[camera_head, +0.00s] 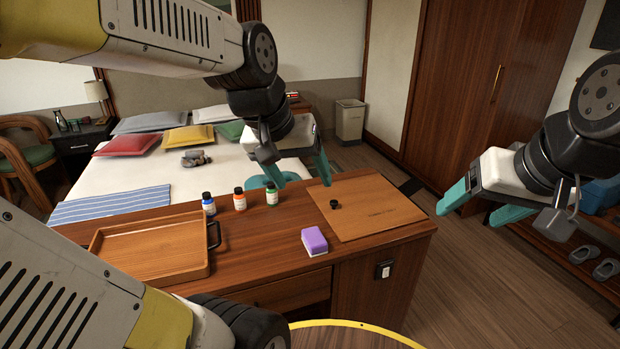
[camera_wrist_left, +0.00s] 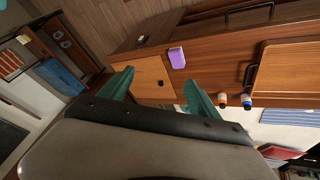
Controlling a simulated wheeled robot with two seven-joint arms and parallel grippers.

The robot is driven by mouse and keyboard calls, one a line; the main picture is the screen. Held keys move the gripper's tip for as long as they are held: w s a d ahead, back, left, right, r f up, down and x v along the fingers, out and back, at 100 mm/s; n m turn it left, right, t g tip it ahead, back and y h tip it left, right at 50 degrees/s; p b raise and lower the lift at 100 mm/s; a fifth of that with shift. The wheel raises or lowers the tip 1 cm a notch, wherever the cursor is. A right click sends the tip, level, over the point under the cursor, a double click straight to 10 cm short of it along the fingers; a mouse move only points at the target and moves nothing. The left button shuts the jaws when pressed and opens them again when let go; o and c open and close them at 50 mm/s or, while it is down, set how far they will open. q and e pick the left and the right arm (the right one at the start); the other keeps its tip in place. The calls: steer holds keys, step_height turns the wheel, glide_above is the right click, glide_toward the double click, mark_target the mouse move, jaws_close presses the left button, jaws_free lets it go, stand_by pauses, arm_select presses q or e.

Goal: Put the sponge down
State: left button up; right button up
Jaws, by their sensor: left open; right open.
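A purple sponge with a white underside (camera_head: 314,240) lies on the wooden counter (camera_head: 275,232), just left of a wooden board. It also shows in the left wrist view (camera_wrist_left: 177,57). My left gripper (camera_head: 304,176) is open and empty, above the counter's far side, behind the sponge and apart from it. Its two teal fingers spread apart in the left wrist view (camera_wrist_left: 158,92). My right gripper (camera_head: 468,212) is open and empty, off the counter's right end over the floor.
The wooden board (camera_head: 375,210) carries a small black cap (camera_head: 334,204). A wooden tray (camera_head: 150,272) with dark handles sits left. Bare counter surrounds the sponge.

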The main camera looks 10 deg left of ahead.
arm_select(q)
steer(key=shift+m+t, duration=0.5)
steer(key=shift+m, duration=0.2)
steer(key=s, duration=0.4)
steer(key=shift+s+d+r, duration=0.2)
steer(key=shift+s+r, duration=0.15)
steer(key=shift+o, duration=0.5)
steer(key=shift+w, duration=0.1)
steer(key=n+g+y, duration=0.2)
steer(key=n+g, duration=0.4)
steer(key=n, duration=0.1)
glide_above(315, 237)
step_height(315, 237, down, 26)
steer(key=shift+d+f, duration=0.1)
step_height(315, 237, down, 8)
steer(key=shift+r, duration=0.2)
steer(key=shift+c, duration=0.5)
